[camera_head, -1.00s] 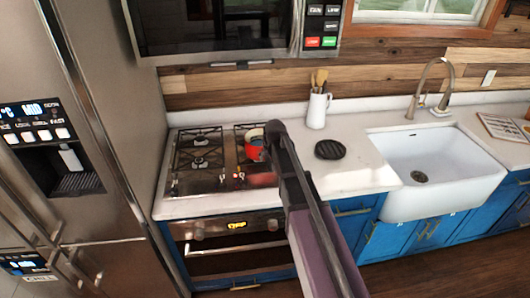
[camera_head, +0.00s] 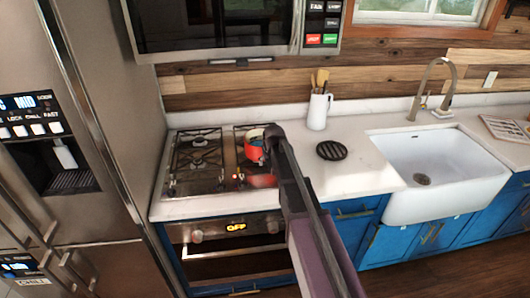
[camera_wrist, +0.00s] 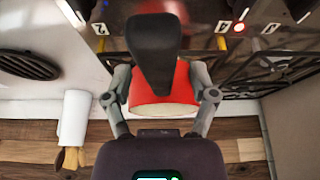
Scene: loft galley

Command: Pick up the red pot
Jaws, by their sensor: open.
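The red pot (camera_head: 254,150) has a pale rim and stands over the right side of the stove in the head view, partly behind my gripper (camera_head: 271,132). In the wrist view the red pot (camera_wrist: 163,84) lies between the two spread fingers of my gripper (camera_wrist: 161,85). A dark handle-like part (camera_wrist: 153,50) crosses in front of the pot there and hides part of it. My gripper is open, with one finger on each side of the pot. I cannot tell whether the fingers touch it.
The stove (camera_head: 197,187) has black grates, with a microwave (camera_head: 225,25) above and a fridge (camera_head: 85,130) on the left. A white utensil pitcher (camera_head: 317,111) and a black round trivet (camera_head: 331,150) stand right of the stove. The sink (camera_head: 432,165) is farther right.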

